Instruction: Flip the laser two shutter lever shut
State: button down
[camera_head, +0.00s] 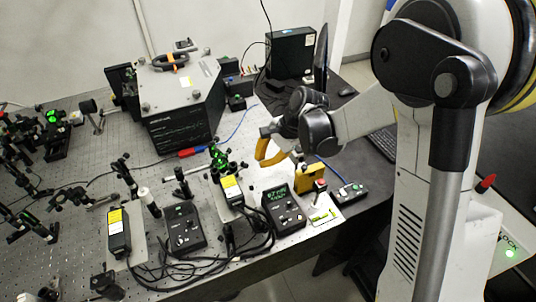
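My gripper (270,150) hangs over the right part of the optical bench, its curved orange-yellow finger pointing down. A yellow block (309,178) shows below and right of it; I cannot tell whether it is a finger or a bench part. Two black laser heads with yellow labels lie on the bench, one at the left (118,232) and one nearer my gripper (231,191). I cannot read which is laser two. A shutter lever cannot be made out. My gripper appears above the bench and away from both heads; whether it is open is unclear.
A controller with lit green digits (284,208) and another black controller (184,229) stand near the front edge, with black cables. A small plate (325,215) and a grey-topped box (182,95) are on the bench. Many optic mounts crowd the left.

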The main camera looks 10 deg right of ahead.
jog(key=shift+s+a+f, duration=0.1)
jog(key=shift+s+a, duration=0.3)
jog(key=shift+a, duration=0.35)
jog(key=shift+s+a, duration=0.4)
jog(key=shift+a, duration=0.3)
